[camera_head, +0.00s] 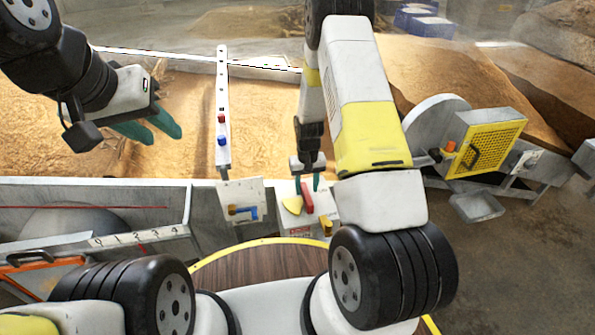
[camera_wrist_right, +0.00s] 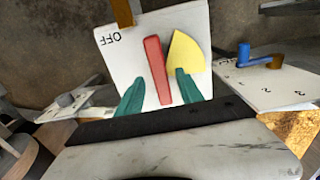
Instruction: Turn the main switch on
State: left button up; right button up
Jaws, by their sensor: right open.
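A pale switch panel (camera_wrist_right: 125,60) with the word OFF at its upper left fills the middle of the right wrist view. A red lever (camera_wrist_right: 157,70) stands nearly upright on it, beside a yellow wedge (camera_wrist_right: 186,54). The lever (camera_head: 306,198) also shows in the head view. My right gripper (camera_wrist_right: 160,94) is open, with one green fingertip on either side of the red lever's lower part. I cannot tell whether they touch it. My left gripper (camera_head: 148,129) is open and empty, high at the left, away from the panel.
A panel with a blue handle (camera_head: 241,211) stands just left of the switch panel. A yellow grille machine (camera_head: 485,143) stands at the right. Grain (camera_head: 265,110) lies behind.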

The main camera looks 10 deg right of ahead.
aim_at(307, 193)
jog(key=shift+f, duration=1.5)
grip_shut()
